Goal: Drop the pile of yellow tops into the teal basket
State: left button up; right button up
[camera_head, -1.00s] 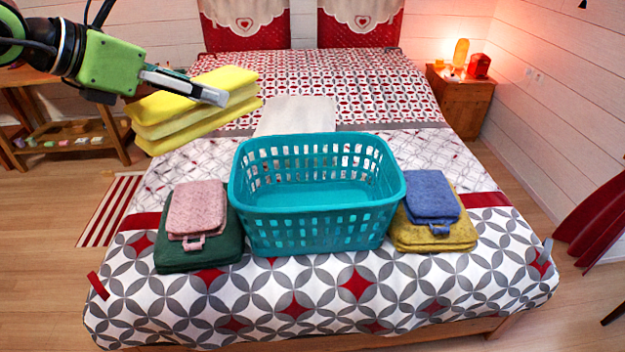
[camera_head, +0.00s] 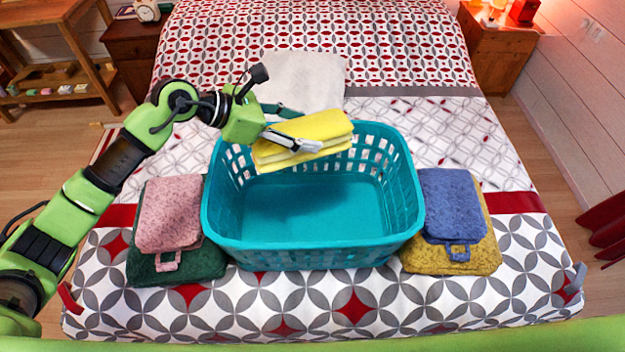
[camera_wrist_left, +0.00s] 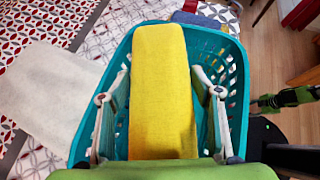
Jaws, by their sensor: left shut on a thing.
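The pile of yellow tops (camera_head: 318,128) is a folded stack held in my left gripper (camera_head: 303,143), which is shut on it. The pile is over the back left part of the teal basket (camera_head: 312,256), around rim height. The basket stands on the bed and its visible floor is empty. In the left wrist view the yellow pile (camera_wrist_left: 160,95) lies between the two fingers, with the teal basket (camera_wrist_left: 238,95) below and around it.
Pink (camera_head: 170,210) and green (camera_head: 150,268) folded towels lie left of the basket. Blue (camera_head: 452,205) and mustard (camera_head: 488,250) ones lie right of it. A white cloth (camera_head: 300,75) lies behind it on the bed (camera_head: 350,305). Nightstands (camera_head: 495,50) flank the bed.

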pick_arm(q)
jog(key=shift+w+d+f, duration=0.1)
jog(key=shift+d+f, duration=0.05)
jog(key=shift+d, duration=0.05)
jog(key=shift+s+f+b, duration=0.2)
jog(key=shift+f+b, duration=0.15)
jog(key=shift+f, duration=0.2)
jog(key=shift+s+f+b, duration=0.15)
jog(key=shift+f+b, duration=0.2)
jog(key=shift+f, duration=0.15)
notch_tip(320, 180, down, 4)
jog(key=shift+w+r+b, duration=0.15)
jog(key=shift+r+b, duration=0.05)
jog(key=shift+b, duration=0.65)
jog(key=o, duration=1.5)
jog(key=shift+c, duration=0.2)
jog(key=shift+f, duration=0.1)
jog(key=shift+a, duration=0.15)
jog(key=v, duration=1.2)
pick_arm(e)
jog(key=s+f, duration=0.1)
jog(key=f, duration=0.2)
jog(key=shift+s, duration=0.4)
